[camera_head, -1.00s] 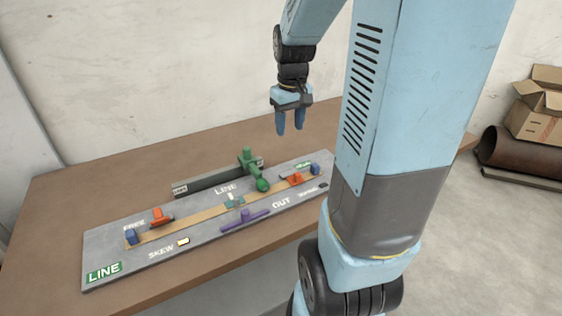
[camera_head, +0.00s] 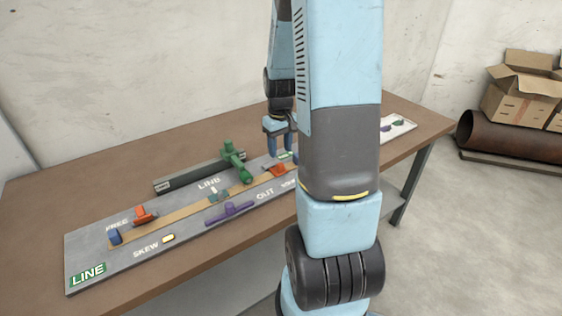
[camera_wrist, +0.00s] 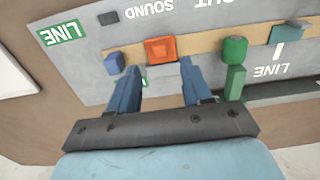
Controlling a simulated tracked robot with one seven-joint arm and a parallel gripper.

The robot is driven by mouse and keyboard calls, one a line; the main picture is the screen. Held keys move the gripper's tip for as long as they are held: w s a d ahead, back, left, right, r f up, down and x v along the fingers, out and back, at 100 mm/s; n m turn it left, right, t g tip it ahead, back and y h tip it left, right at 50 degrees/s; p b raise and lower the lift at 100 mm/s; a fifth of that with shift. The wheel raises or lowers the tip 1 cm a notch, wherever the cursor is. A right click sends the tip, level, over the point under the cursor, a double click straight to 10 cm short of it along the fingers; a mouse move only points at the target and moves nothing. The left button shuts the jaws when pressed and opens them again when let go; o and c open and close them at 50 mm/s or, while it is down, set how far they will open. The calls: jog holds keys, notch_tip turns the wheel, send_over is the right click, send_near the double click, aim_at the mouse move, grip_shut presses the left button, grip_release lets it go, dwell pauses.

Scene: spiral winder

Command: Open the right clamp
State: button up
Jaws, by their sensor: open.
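The right clamp (camera_head: 276,170) is a small orange block near the right end of the wooden strip on the grey board. In the wrist view, the orange clamp (camera_wrist: 161,47) shows between and just beyond my fingertips. My gripper (camera_head: 281,148) is open and empty, pointing down above and slightly behind the clamp. Its blue fingers also show in the wrist view (camera_wrist: 159,67). I cannot tell whether they touch the clamp. The left orange clamp (camera_head: 143,215) sits at the other end of the strip.
A green lever (camera_head: 234,163) with a round knob stands left of the clamp. A blue block (camera_wrist: 113,63) is close beside one finger. A purple handle (camera_head: 229,213) lies at the board's front. A white tray (camera_head: 397,128) stands at the right of the table.

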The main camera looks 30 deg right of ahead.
aim_at(281, 164)
jog(key=shift+f, duration=3.05)
grip_shut()
jog(key=shift+d, duration=0.1)
